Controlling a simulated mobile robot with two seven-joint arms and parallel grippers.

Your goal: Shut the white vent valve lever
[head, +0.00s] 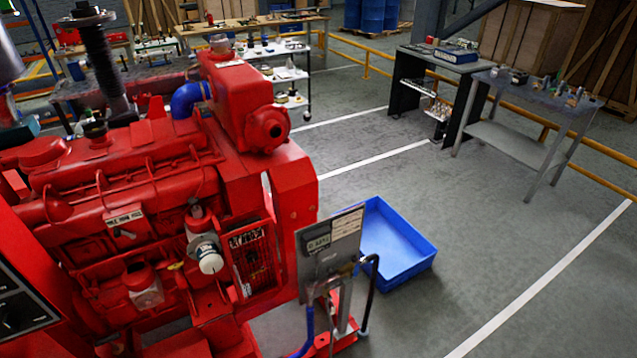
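A red diesel engine (130,180) fills the left of the head view. I cannot make out the white vent valve lever with certainty. A small pale label plate (124,216) is on the engine's side, with a small lever-like fitting (124,233) just below it, too small to read its position. A white round-ended part (210,262) sticks out lower on the engine, below a small grey fitting. Neither of my grippers is in view.
A grey panel (332,240) with labels and a dark hose (371,290) stands right of the engine. A blue bin (400,245) lies on the floor behind it. Workbenches (530,105) stand at the back right. The floor at right is clear.

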